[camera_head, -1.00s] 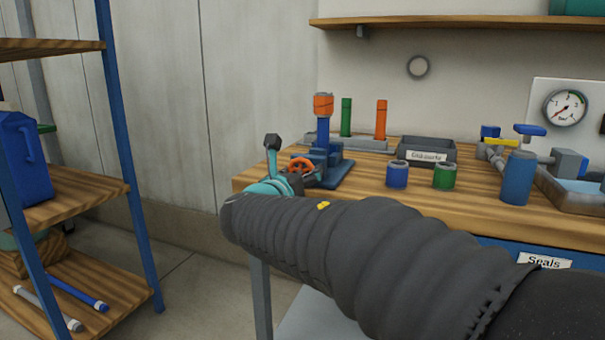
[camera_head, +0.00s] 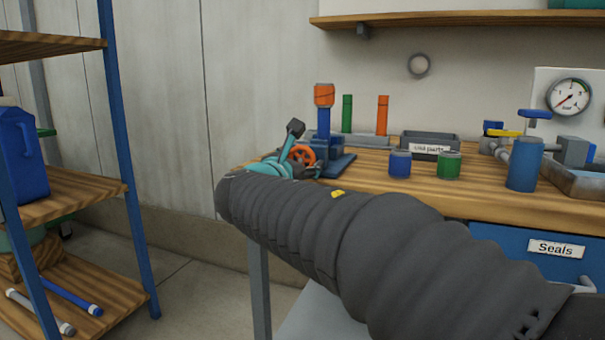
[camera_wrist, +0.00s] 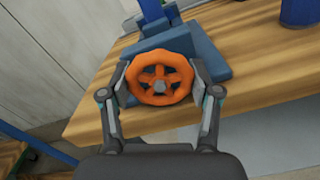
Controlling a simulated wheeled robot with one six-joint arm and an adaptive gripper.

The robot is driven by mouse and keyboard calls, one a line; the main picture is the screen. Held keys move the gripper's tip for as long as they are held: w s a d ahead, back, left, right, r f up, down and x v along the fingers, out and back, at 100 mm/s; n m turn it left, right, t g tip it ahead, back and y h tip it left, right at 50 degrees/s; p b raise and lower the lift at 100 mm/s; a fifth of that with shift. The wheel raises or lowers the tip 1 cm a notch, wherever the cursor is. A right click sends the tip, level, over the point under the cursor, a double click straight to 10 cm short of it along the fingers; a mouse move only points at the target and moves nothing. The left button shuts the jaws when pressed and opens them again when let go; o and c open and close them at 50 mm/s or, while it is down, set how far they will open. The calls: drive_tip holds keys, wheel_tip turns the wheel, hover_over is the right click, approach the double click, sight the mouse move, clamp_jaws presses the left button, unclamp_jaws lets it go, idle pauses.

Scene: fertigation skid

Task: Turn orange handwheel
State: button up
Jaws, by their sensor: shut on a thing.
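The orange handwheel (camera_wrist: 160,78) is a spoked wheel with a grey hub, mounted on the blue pump-like fixture (camera_head: 325,150) at the left end of the wooden bench. In the wrist view my gripper (camera_wrist: 161,88) has one finger on each side of the wheel, shut on its rim.
Blue (camera_head: 400,164) and green (camera_head: 449,165) cups, a dark parts bin (camera_head: 428,146) and a blue cylinder (camera_head: 524,165) stand on the bench to the right. A blue-posted shelf (camera_head: 128,150) stands at left. Bare floor lies between shelf and bench.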

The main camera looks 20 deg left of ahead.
drive_tip(key=shift+f+m+b, duration=0.2)
drive_tip(key=shift+m+b, duration=0.55)
drive_tip(key=shift+m, duration=0.25)
drive_tip(key=shift+a+f, duration=0.2)
drive_tip(key=o, duration=1.2)
drive_tip(key=shift+c, duration=0.2)
drive_tip(key=shift+s+a, duration=0.15)
drive_tip(key=s+r, duration=0.1)
drive_tip(key=s, duration=0.6)
drive_tip(key=shift+s+r, duration=0.15)
drive_tip(key=shift+s, duration=0.25)
